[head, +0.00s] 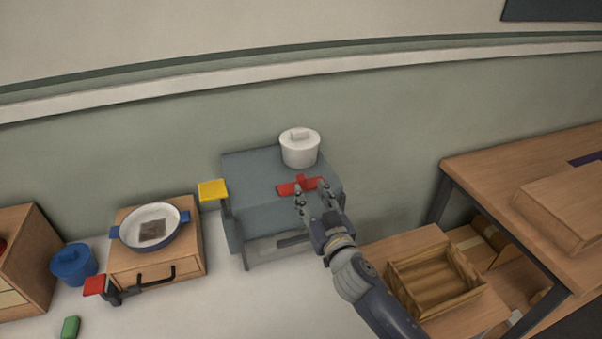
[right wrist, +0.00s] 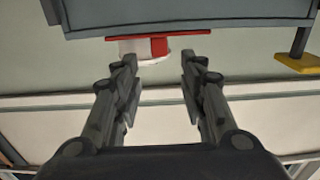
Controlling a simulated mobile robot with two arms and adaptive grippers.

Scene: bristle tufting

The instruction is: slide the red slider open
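The red slider (head: 290,188) is a flat red bar with a raised handle, on top of the grey cabinet (head: 250,185) in the head view. In the right wrist view the red slider (right wrist: 159,46) shows beyond the fingertips, its handle lying between them in the picture. My right gripper (head: 318,193) is open at the slider; it also shows open in the right wrist view (right wrist: 158,60). I cannot tell whether a finger touches the handle. My left gripper is not in view.
A white lidded pot (head: 299,150) stands on the cabinet just behind the slider. A yellow block (head: 212,190) is at the cabinet's left side. A pan (head: 150,227) sits on a wooden drawer box to the left. A wooden crate (head: 402,283) is at the right.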

